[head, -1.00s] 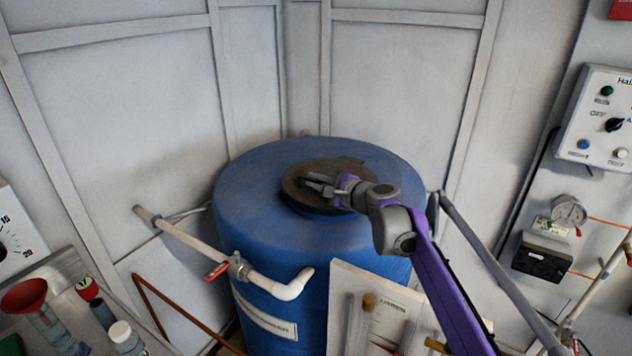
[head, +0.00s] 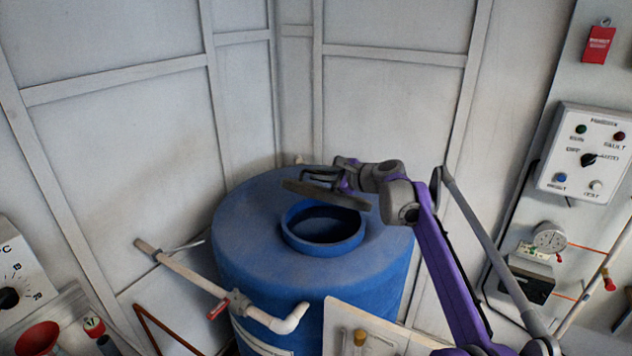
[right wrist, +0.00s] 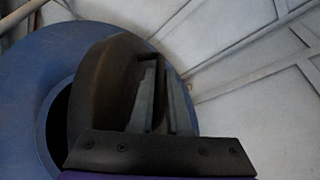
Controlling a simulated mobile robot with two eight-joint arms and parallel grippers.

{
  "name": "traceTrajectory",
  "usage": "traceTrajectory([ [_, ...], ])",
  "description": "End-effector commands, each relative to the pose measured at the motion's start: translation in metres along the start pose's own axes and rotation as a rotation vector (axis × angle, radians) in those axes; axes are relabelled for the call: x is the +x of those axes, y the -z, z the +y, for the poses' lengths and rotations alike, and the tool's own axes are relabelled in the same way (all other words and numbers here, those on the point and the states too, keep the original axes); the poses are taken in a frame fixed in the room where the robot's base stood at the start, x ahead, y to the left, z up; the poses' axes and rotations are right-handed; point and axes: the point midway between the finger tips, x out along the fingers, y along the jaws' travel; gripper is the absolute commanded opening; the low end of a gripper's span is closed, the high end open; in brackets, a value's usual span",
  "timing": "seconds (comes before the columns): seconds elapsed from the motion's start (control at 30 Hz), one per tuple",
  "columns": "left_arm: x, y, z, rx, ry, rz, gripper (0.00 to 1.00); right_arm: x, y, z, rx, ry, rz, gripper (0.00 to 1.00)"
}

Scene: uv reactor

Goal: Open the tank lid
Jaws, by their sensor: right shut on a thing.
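The blue tank (head: 260,240) stands in the corner, and its round opening (head: 322,228) is uncovered and dark inside. The dark tank lid (head: 326,194) is held above the back of the opening, tilted, apart from the rim. My right gripper (head: 340,175) is shut on the lid. In the right wrist view the lid (right wrist: 95,90) sits at the fingers (right wrist: 160,95), with the blue tank top (right wrist: 35,85) and part of the opening behind it. The exact grip point is partly hidden. My left gripper is not in view.
A white pipe with a red-handled valve (head: 225,303) runs to the tank's front left. A rack board (head: 345,320) stands in front. A control panel (head: 590,155) and gauge (head: 549,238) are on the right wall. Wall panels stand close behind the tank.

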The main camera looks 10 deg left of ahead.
Motion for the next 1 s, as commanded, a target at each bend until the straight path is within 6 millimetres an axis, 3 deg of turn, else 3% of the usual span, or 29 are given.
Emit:
traceTrajectory([
  [0.2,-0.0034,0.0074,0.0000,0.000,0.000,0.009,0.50,-0.0006,0.0001,-0.0127,0.049,-0.018,0.002,0.00],
  [0.63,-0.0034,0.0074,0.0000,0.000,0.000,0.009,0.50,-0.0005,0.0010,-0.0130,0.061,-0.024,0.002,0.00],
  [0.67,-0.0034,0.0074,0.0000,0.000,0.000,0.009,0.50,-0.0005,0.0010,-0.0130,0.061,-0.024,0.002,0.18],
  [0.7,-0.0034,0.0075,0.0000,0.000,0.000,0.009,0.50,-0.0005,0.0010,-0.0131,0.061,-0.024,0.002,0.26],
  [1.0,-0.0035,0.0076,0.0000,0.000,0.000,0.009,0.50,-0.0006,0.0005,-0.0131,0.060,-0.024,0.002,0.27],
])
